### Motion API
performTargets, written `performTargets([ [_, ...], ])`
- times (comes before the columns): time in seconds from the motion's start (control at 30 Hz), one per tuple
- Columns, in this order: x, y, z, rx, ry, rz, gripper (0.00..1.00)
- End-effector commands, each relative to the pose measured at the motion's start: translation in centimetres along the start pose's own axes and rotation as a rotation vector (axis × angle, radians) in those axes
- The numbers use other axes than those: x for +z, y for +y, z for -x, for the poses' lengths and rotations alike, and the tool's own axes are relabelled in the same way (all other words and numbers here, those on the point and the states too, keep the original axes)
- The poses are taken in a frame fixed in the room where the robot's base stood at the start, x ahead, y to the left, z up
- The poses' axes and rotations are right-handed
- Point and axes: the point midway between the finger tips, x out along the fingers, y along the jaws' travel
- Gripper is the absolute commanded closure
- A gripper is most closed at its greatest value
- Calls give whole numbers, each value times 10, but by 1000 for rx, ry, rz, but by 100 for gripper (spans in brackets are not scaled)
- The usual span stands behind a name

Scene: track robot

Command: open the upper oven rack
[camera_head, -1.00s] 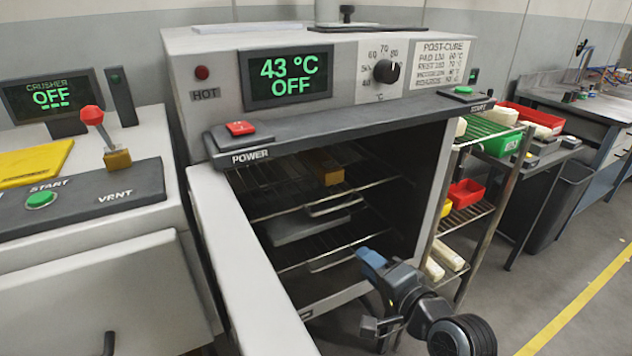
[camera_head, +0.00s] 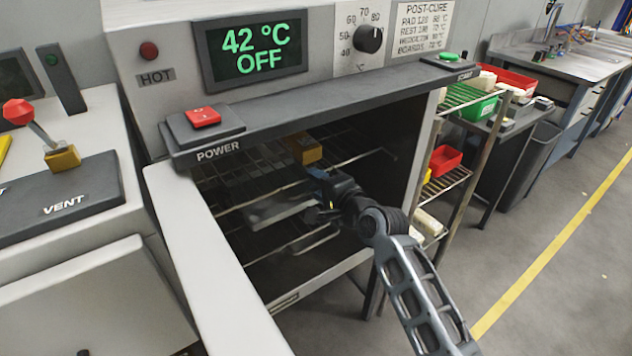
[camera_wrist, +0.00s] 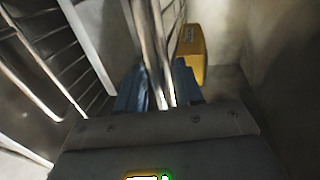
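The oven (camera_head: 225,128) stands with its door (camera_head: 215,260) open, and its display reads 42 °C and OFF. The upper rack (camera_head: 235,205) is inside the oven with a yellow-brown block (camera_head: 303,148) above it towards the back right. My gripper (camera_head: 326,197) reaches into the opening at the upper rack's front handle, which it mostly hides. In the wrist view, the blue fingers (camera_wrist: 160,88) lie close on both sides of the metal handle bars (camera_wrist: 152,45), with little gap showing. The block also shows in the wrist view (camera_wrist: 191,55), just beyond the right finger.
A lower rack handle (camera_head: 318,241) shows under the gripper. The open door borders the opening on the left, and the oven's right wall (camera_head: 425,150) is near my arm. A shelf cart (camera_head: 455,178) with bins stands to the right. The floor (camera_head: 560,240) at right is clear.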

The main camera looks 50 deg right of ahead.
Motion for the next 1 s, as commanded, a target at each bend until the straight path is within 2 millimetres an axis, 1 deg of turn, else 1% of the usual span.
performTargets([
  [0.1, 0, 0, -4, 0, 0, 1, 64],
  [0.33, 0, 0, -4, 0, 0, 1, 65],
  [0.7, 0, 2, -4, 4, 0, 1, 100],
  [1.0, 0, 5, -4, 10, 0, 1, 100],
])
